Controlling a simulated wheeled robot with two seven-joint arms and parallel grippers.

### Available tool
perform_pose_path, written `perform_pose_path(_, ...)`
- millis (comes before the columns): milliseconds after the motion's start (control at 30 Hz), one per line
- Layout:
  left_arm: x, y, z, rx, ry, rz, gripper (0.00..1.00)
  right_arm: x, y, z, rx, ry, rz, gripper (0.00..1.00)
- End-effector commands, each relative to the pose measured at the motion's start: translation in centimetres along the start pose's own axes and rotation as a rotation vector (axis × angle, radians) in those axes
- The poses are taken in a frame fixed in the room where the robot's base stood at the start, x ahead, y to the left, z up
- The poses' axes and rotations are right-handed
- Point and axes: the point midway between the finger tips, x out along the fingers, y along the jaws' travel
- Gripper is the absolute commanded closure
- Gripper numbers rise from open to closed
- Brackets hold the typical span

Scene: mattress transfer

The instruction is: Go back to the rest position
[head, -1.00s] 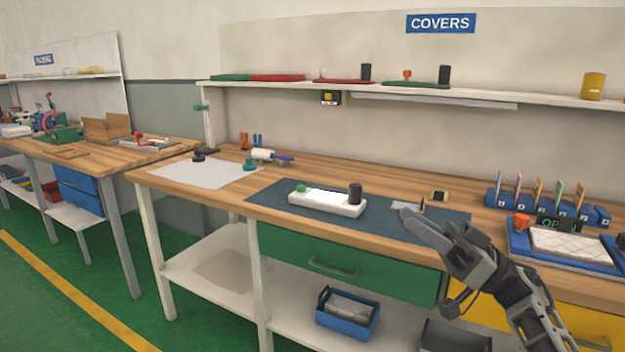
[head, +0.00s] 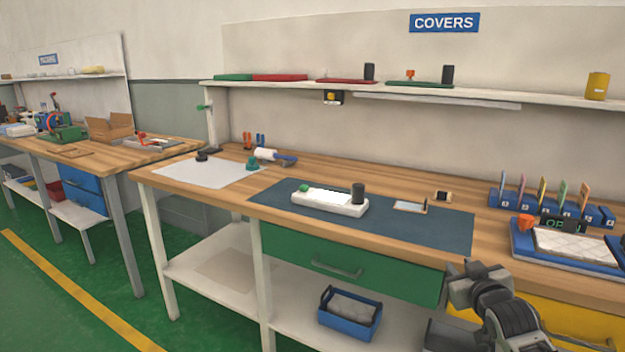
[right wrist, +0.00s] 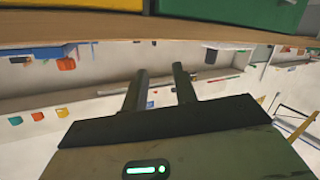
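My right gripper (head: 474,272) is in front of the bench edge at the lower right, apart from everything on the bench. In the right wrist view its two fingers (right wrist: 160,92) stand apart with nothing between them. My left gripper is not in view. A white quilted mattress (head: 575,242) lies in a blue tray (head: 530,256) at the right of the bench. A white block (head: 325,203) with a green knob and a black cylinder (head: 358,193) stands on the dark blue mat (head: 270,200). A small framed plate (head: 410,207) lies on the mat's right part.
The wooden bench (head: 330,177) has a blue rack (head: 552,205) of coloured cards at its right. A shelf (head: 300,92) hangs above. Below are a green drawer (head: 345,262) and a blue bin (head: 349,312) on the lower shelf (head: 210,270). Green floor lies open at left.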

Motion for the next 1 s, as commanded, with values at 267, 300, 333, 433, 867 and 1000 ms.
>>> perform_pose_path(267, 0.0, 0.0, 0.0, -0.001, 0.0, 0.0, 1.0, -7.8, -9.2, 9.5, 0.028, -0.106, -0.15, 0.72)
perform_pose_path(300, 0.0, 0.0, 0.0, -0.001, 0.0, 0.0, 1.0, -9.6, -10.8, 11.0, 0.04, -0.127, -0.178, 0.72)
perform_pose_path(333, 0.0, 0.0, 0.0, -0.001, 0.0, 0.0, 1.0, -11.2, -11.9, 12.1, 0.05, -0.143, -0.198, 0.72)
perform_pose_path(433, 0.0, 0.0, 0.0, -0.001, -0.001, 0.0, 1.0, -17.0, -15.6, 15.3, 0.095, -0.203, -0.265, 0.72)
perform_pose_path(867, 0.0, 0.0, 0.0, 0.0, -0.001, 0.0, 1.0, -31.8, -21.3, 18.3, 0.247, -0.353, -0.374, 0.72)
perform_pose_path(1000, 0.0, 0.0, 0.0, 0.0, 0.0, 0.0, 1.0, -31.9, -21.3, 18.3, 0.249, -0.354, -0.375, 0.72)
